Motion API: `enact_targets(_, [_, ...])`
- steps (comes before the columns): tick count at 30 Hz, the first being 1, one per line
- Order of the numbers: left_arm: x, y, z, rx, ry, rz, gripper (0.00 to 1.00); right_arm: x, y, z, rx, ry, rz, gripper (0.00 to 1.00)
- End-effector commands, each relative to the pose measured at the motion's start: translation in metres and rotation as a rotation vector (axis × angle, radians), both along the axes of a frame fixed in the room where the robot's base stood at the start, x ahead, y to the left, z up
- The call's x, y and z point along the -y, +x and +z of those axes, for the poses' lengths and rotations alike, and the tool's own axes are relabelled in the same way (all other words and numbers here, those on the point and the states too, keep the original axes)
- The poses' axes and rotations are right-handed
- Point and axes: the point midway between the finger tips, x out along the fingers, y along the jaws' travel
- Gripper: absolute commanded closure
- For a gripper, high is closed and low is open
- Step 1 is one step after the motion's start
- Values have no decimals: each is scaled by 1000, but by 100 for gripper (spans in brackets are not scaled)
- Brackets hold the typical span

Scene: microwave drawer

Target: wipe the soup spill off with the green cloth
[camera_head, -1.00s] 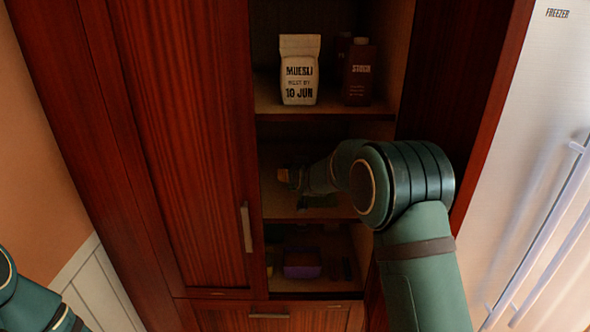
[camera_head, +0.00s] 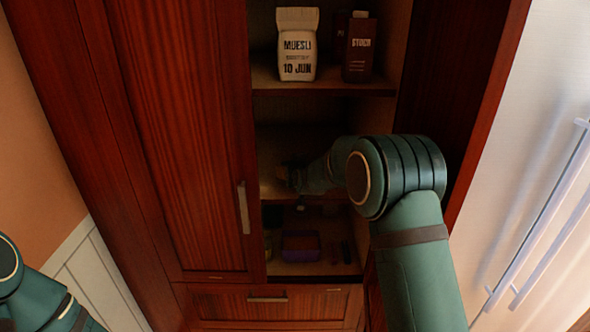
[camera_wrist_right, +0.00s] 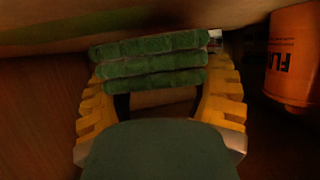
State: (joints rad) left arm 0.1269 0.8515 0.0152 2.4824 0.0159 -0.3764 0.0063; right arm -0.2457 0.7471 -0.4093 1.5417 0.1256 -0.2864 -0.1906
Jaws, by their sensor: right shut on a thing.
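The green cloth (camera_wrist_right: 150,62) shows in the right wrist view as a folded, layered bundle between the yellow fingers. My right gripper (camera_wrist_right: 160,85) is shut on it. In the head view my right arm reaches into the open cabinet, and the right gripper (camera_head: 287,180) is a dark shape at the middle shelf, where the cloth is too dark to make out. The soup spill cannot be made out in either view. Only part of my left arm shows at the lower left of the head view; its gripper is out of frame.
A muesli bag (camera_head: 297,45) and a stock carton (camera_head: 360,48) stand on the upper shelf. A purple box (camera_head: 301,246) sits on the lower shelf. An orange container (camera_wrist_right: 292,58) stands right of the gripper in the wrist view. A closed cabinet door (camera_head: 180,140) bounds the left, a fridge (camera_head: 530,130) the right.

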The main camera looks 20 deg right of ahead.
Motion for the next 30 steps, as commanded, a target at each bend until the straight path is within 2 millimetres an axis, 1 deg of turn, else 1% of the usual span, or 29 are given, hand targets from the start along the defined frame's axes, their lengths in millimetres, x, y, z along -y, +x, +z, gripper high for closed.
enact_targets(11, [0, 0, -1, 0, 0, 0, 52, 0, 0, 0, 0, 0, 0, 58])
enact_targets(30, [0, 0, -11, 0, 0, 0, 52, 0, 0, -12, 0, 0, 0, 58])
